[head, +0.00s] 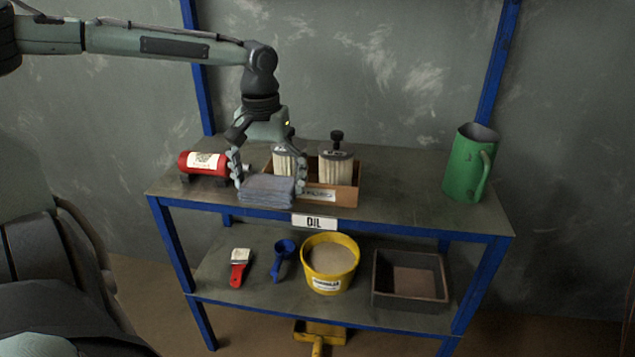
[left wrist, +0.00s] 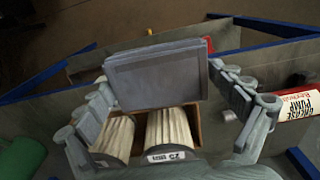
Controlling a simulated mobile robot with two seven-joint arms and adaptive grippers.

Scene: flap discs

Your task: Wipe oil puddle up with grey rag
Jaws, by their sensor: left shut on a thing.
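The grey rag (head: 266,191) is a folded stack at the front left of the upper shelf, beside the wooden box. It also shows in the left wrist view (left wrist: 158,80). My left gripper (head: 268,180) reaches down from above, with one finger on each side of the rag, and is shut on it. Whether the rag still touches the shelf I cannot tell. No oil puddle is visible in either view. My right gripper is not in view.
A wooden box (head: 345,195) with pleated filters (head: 336,168) stands right behind the rag. A red grease pump cylinder (head: 203,162) lies to the left. A green jug (head: 470,165) stands far right. The lower shelf holds a brush, blue scoop, yellow bucket (head: 330,265) and tray (head: 410,298).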

